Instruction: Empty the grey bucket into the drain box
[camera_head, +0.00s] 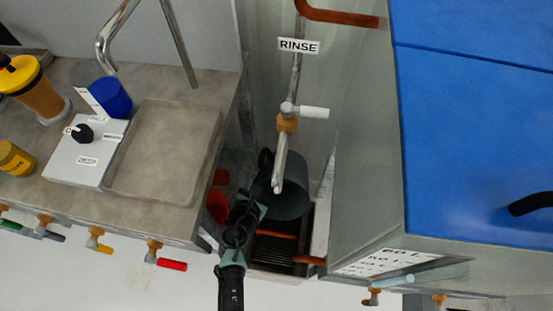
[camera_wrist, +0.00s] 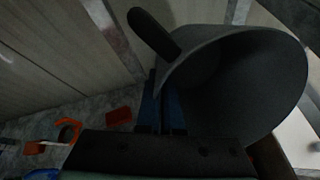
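The grey bucket (camera_head: 290,200) is dark and hangs above the drain box, just under the rinse tap's spout. In the wrist view the bucket (camera_wrist: 245,85) fills the right side, its wide mouth toward the camera and its inside dark; I cannot tell what is in it. My gripper (camera_head: 262,188) is at the bucket's left side. In the wrist view my gripper's fingers (camera_wrist: 162,108) are closed at the bucket's edge beside a black, rounded handle. The drain box (camera_head: 283,275) has a dark slatted grate and stands on the floor below, partly covered by the bucket and my arm.
The rinse tap (camera_head: 287,120) with its white lever hangs close above the bucket. A counter with a sink (camera_head: 165,150) is at left, a blue-topped tank (camera_head: 480,130) at right. The gap between them is narrow. Red-orange items (camera_head: 217,203) sit beside my arm.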

